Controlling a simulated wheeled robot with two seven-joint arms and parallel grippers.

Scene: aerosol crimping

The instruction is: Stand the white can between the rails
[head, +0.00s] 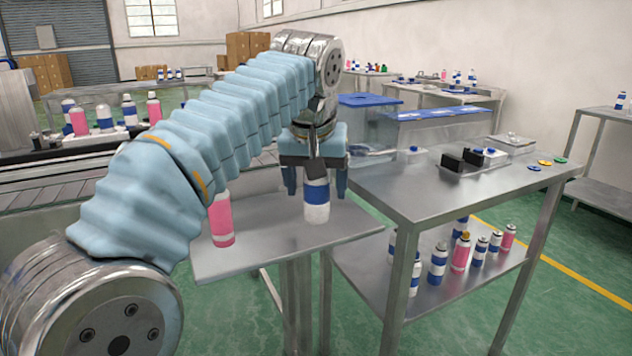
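A white can with a blue band (317,212) stands upright on a small grey metal stand (260,258). My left gripper (316,192) is directly above it, pointing down, with one finger on each side of its upper part. Gaps show between the fingers and the can, so the gripper looks open around it. The can's top is hidden by the gripper. At the left, behind my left arm, is a conveyor (40,194) with a dark rail along it (40,155); much of it is hidden. My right gripper is not in view.
A pink can (221,222) stands left of the white can on the same stand, partly behind my arm. Several white, blue and pink cans (129,110) stand at the conveyor. A metal table (430,185) with a lower shelf of cans is close at right.

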